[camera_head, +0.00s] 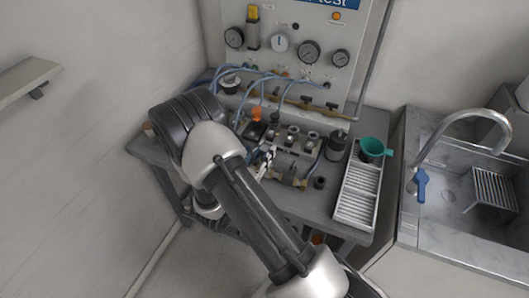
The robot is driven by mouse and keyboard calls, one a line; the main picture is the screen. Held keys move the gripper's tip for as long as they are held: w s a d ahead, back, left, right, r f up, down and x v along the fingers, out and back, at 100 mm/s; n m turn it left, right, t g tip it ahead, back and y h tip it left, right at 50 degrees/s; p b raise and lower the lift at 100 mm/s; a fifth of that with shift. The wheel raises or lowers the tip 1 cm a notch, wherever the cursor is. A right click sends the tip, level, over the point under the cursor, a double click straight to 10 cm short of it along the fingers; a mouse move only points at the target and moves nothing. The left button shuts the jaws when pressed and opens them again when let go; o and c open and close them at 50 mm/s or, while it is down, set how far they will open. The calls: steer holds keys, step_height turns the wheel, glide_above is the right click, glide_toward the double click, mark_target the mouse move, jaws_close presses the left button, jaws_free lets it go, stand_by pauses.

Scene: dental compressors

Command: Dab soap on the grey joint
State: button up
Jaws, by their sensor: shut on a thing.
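My arm crosses the middle of the view and covers the left part of the bench. My gripper (262,165) shows only in part beside the arm, at the left end of the metal manifold (293,142). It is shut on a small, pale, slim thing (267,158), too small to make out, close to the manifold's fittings. I cannot tell whether it touches one. Several grey joints sit along the manifold; which one is the grey joint is unclear. A teal cup (372,148) with a handle stands at the far part of the slatted tray (358,190). Soap itself is not visible.
A panel (290,50) with gauges stands behind the bench, with blue hoses (262,82) looping down from it. An orange-topped part (256,113) is behind the manifold. A dark cylinder (337,146) stands right of it. A sink (455,195) with a faucet is at right.

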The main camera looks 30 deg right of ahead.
steer(key=shift+f+b, duration=0.3)
steer(key=shift+f, duration=0.15)
stand_by(1.1)
steer(key=shift+r, duration=0.1)
steer(key=shift+r+p, duration=2.65)
steer(key=shift+r, duration=0.85)
